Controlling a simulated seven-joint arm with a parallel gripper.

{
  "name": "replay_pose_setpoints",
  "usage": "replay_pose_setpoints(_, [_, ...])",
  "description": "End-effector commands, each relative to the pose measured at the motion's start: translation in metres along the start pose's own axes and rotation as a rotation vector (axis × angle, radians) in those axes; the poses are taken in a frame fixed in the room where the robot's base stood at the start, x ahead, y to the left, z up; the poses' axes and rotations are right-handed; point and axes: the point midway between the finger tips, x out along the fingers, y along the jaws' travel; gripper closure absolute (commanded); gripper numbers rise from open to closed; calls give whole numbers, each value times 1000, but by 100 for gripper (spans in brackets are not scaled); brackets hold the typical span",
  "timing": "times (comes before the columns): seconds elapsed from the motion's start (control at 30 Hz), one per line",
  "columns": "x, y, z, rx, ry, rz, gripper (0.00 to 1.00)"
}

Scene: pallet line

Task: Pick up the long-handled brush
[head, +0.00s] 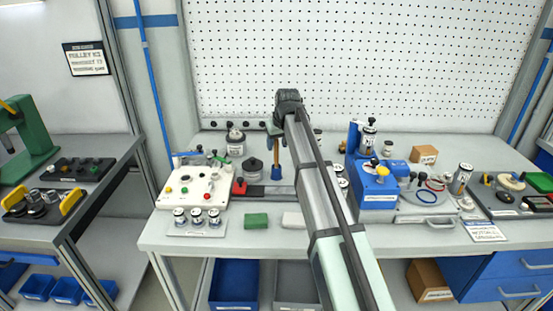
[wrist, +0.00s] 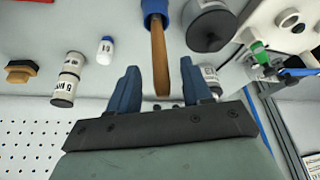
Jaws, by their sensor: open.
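The long-handled brush (head: 276,153) shows a bare wooden handle and a blue part at its lower end. It seems to stand roughly upright near the back of the bench. In the wrist view, the brush handle (wrist: 159,62) runs from the blue part at the top edge down between my two fingers. My gripper (wrist: 160,68) is open, with a visible gap on either side of the handle. In the head view, my gripper (head: 273,128) is at the handle's upper end, partly hidden by my wrist. Whether the blue part is brush head or holder, I cannot tell.
A dark round-lidded pot (head: 252,171) stands just left of the brush. A white control box (head: 193,186) is further left. A green block (head: 256,220) lies near the front edge.

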Motion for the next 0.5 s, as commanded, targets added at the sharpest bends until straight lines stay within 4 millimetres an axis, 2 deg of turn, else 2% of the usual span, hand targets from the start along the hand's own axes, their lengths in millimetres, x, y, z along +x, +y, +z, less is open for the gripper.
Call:
replay_pose_setpoints(0.23, [32,-1,-2,0,0,0,51])
replay_pose_setpoints(0.5, [36,-1,-2,0,1,0,51])
